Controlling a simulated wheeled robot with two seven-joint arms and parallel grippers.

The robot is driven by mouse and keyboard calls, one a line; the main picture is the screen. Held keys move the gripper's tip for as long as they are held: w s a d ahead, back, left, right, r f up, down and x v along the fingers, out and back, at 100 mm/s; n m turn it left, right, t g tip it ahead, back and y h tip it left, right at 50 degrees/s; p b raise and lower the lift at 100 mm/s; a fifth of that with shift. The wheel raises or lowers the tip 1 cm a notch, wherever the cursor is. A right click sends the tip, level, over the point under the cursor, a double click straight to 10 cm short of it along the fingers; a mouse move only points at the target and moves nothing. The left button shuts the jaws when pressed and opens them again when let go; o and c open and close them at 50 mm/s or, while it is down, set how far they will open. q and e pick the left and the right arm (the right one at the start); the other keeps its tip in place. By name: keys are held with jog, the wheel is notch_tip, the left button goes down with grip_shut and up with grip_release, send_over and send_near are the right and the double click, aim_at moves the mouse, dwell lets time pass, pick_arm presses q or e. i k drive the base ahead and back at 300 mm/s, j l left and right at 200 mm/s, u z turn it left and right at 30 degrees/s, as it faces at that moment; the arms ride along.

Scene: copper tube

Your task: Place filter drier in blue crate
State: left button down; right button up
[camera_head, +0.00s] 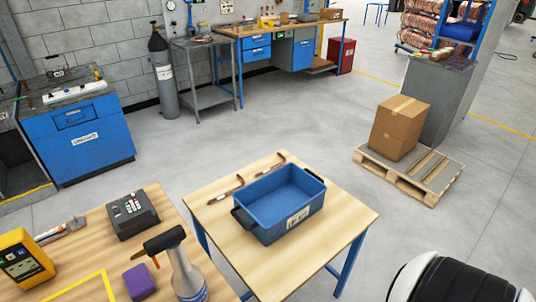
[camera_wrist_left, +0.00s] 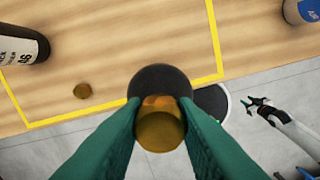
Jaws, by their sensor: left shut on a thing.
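The blue crate (camera_head: 285,204) stands on a small wooden table in the head view. It looks empty. Two thin copper-coloured pieces with thicker middles, which look like filter driers, lie behind it: one on the left (camera_head: 228,190) and one on the right (camera_head: 271,166). In the left wrist view my left gripper (camera_wrist_left: 160,118) is shut on a brass-coloured round piece (camera_wrist_left: 160,132) with a dark round part behind it; I cannot tell for sure what it is. My right gripper (camera_wrist_left: 258,108) shows small at the right of that view; its jaw opening is unclear. Neither gripper shows in the head view.
The near-left bench holds a spray bottle (camera_head: 184,272), a purple block (camera_head: 139,281), a yellow meter (camera_head: 24,259), a dark device (camera_head: 130,213) and a yellow tape outline (camera_head: 92,286). In the wrist view a dark bottle (camera_wrist_left: 20,45) and a small brass disc (camera_wrist_left: 82,91) are on the wood.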

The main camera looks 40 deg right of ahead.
aim_at(266, 219)
jog(key=k+l, duration=0.1)
jog(key=l, duration=0.3)
jog(key=k+l, duration=0.1)
jog(key=l, duration=0.3)
jog(key=k+l, duration=0.1)
jog(key=l, duration=0.3)
jog(key=k+l, duration=0.1)
jog(key=l, duration=0.25)
jog(key=i+l, duration=0.2)
jog(key=l, duration=0.2)
jog(key=i+l, duration=0.15)
jog(key=l, duration=0.25)
jog(key=i+l, duration=0.2)
jog(key=l, duration=0.15)
jog(key=i+l, duration=0.15)
jog(key=l, duration=0.25)
